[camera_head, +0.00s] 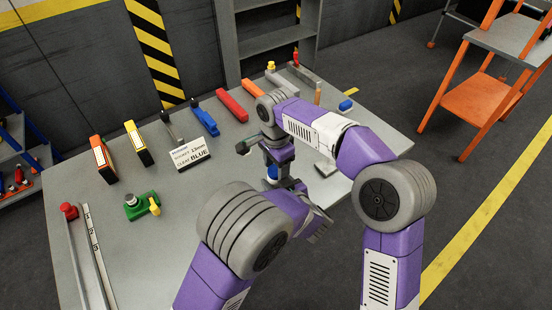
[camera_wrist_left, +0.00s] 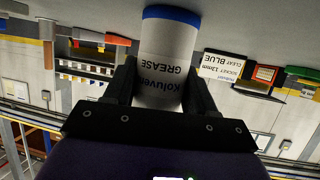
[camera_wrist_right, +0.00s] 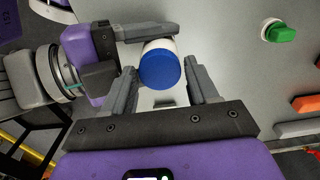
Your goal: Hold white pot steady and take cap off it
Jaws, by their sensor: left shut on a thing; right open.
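The white pot (camera_wrist_left: 165,60), labelled "Koluver GREASE", stands between the fingers of my left gripper (camera_wrist_left: 160,90), which is shut on it. A blue band shows at the pot's table-side end in the left wrist view. In the right wrist view, the round blue cap (camera_wrist_right: 161,69) faces the camera, with white pot wall behind it. My right gripper (camera_wrist_right: 165,90) is open, with its fingers either side of the cap; contact is not clear. In the head view only a bit of blue of the pot (camera_head: 272,173) shows under my right gripper (camera_head: 277,161); my arms hide the rest.
Red and blue tools lie along the far edge.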

